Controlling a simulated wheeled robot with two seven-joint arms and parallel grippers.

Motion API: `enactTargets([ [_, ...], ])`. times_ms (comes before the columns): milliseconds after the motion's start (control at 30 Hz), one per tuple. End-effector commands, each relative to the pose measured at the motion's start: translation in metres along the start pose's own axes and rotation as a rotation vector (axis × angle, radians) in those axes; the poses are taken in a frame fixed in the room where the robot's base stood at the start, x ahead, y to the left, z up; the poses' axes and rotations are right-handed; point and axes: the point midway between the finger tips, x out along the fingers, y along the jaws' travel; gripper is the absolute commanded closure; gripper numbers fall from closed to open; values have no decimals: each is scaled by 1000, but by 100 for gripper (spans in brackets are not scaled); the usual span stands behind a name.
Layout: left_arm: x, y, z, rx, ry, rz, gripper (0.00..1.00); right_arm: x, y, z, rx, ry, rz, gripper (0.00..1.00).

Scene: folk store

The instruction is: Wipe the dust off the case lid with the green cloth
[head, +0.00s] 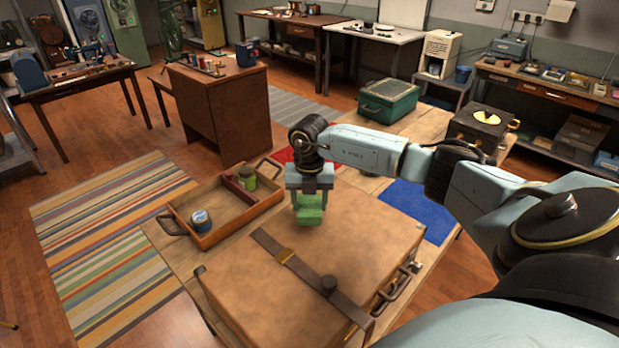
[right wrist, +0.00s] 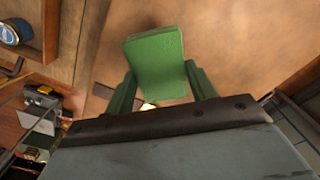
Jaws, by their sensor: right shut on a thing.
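The tan case (head: 240,277) lies closed on the wooden table, with a dark strap and brass buckle across its lid. Its lid (right wrist: 235,40) also fills much of the right wrist view. My right gripper (head: 309,197) is over the far part of the lid, shut on the green cloth (head: 309,214). The cloth is a folded block and shows between the fingers in the right wrist view (right wrist: 157,66). It is at or just above the lid; I cannot tell whether it touches. Dust is hard to make out. My left gripper is not in view.
A wooden tray (head: 213,238) with a blue tin (head: 201,221) and a green tin (head: 247,179) stands left of the case. A blue cloth (head: 421,207) lies to the right. A green box (head: 388,101) and a dark box (head: 477,131) stand behind.

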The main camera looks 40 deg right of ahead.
Motion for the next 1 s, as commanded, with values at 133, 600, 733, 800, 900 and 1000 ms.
enactTargets([
  [133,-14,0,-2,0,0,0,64,-18,-1,1,1,-1,0,66],
  [600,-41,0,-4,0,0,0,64,-52,-2,1,3,-1,0,66],
  [733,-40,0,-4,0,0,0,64,-52,-2,1,3,-1,0,66],
  [800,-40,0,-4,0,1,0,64,-51,-2,1,3,-1,0,66],
  [900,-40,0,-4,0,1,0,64,-51,-2,1,2,-1,0,66],
  [1000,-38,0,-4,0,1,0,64,-51,1,-1,-32,-2,1,66],
])
